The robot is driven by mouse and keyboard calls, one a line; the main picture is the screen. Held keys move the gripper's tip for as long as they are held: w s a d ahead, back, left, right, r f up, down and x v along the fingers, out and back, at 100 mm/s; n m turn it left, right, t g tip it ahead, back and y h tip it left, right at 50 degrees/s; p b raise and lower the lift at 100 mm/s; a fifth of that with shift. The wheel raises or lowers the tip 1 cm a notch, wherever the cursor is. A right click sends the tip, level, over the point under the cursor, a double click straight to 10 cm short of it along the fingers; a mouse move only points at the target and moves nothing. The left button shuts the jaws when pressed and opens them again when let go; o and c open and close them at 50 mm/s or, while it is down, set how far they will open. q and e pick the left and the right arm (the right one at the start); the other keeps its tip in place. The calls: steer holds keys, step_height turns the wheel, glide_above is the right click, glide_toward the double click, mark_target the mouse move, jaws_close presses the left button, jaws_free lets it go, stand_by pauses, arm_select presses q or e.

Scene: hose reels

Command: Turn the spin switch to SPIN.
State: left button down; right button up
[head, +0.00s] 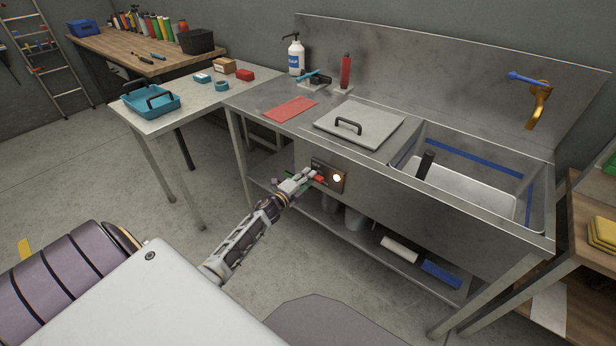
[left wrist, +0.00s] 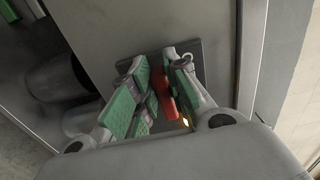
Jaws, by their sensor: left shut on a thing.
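The spin switch has a red handle (head: 320,179) on a dark panel (head: 332,184) on the front of the steel sink bench. A lit yellowish lamp (head: 337,178) is on the panel, right of the handle. My left gripper (head: 313,176) is at the panel, shut on the red handle. In the left wrist view the red handle (left wrist: 166,97) shows between the green-padded fingers of my left gripper (left wrist: 157,75), which hide part of it. The panel's lettering is too small to read, so I cannot tell the switch position. My right gripper is out of view.
The bench top holds a lid (head: 360,123) with a black handle and an open basin (head: 465,185) at its right. A shelf (head: 372,247) below carries several containers. A side table (head: 160,122) with a blue tray (head: 151,101) stands left. Open floor lies in front.

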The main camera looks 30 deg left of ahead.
arm_select(q)
steer(key=c, duration=1.4)
jaws_free()
steer(key=shift+s, duration=0.1)
steer(key=shift+s+a, duration=0.15)
steer(key=shift+s, duration=1.8)
steer(key=shift+s+a, duration=0.2)
steer(key=shift+s, duration=1.8)
steer(key=shift+s+a, duration=0.15)
steer(key=shift+s, duration=1.8)
